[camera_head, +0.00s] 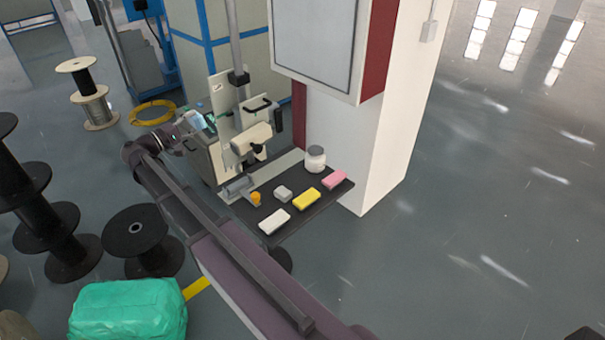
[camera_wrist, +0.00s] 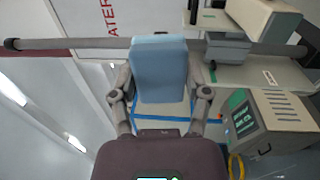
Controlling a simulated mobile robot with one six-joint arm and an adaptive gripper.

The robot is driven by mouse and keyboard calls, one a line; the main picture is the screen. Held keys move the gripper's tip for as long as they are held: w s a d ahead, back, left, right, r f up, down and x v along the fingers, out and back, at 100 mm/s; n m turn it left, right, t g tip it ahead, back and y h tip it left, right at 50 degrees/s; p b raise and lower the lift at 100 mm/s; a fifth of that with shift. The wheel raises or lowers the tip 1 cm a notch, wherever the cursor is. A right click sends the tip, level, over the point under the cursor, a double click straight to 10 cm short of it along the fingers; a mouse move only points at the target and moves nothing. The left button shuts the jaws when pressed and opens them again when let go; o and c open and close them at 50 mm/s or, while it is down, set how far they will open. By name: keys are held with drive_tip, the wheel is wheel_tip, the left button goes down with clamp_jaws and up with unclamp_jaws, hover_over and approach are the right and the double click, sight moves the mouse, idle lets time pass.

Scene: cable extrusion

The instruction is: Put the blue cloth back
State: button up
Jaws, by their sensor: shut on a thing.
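The blue cloth (camera_wrist: 158,68) is a light blue folded block, held upright in the middle of the wrist view. My gripper (camera_wrist: 163,88) is shut on it, with one finger on each side. In the head view my gripper (camera_head: 194,125) is in the air at the far end of my arm, left of the machine's post, and the cloth shows small and pale blue (camera_head: 196,119). A dark shelf (camera_head: 318,209) lies to the right, with white (camera_head: 274,221), yellow (camera_head: 306,199), pink (camera_head: 334,178) and grey (camera_head: 283,194) folded pieces on it.
A white jar (camera_head: 315,158) and a small orange item (camera_head: 256,198) also stand on the shelf. A white column and cabinet (camera_head: 318,45) rise behind it. Black spools (camera_head: 135,232) and a green wrapped bundle (camera_head: 130,308) are at left. Open floor lies at right.

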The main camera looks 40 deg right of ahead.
wheel_tip(320, 180, up, 7)
drive_tip(key=p, duration=0.5)
drive_tip(key=shift+f, duration=0.1)
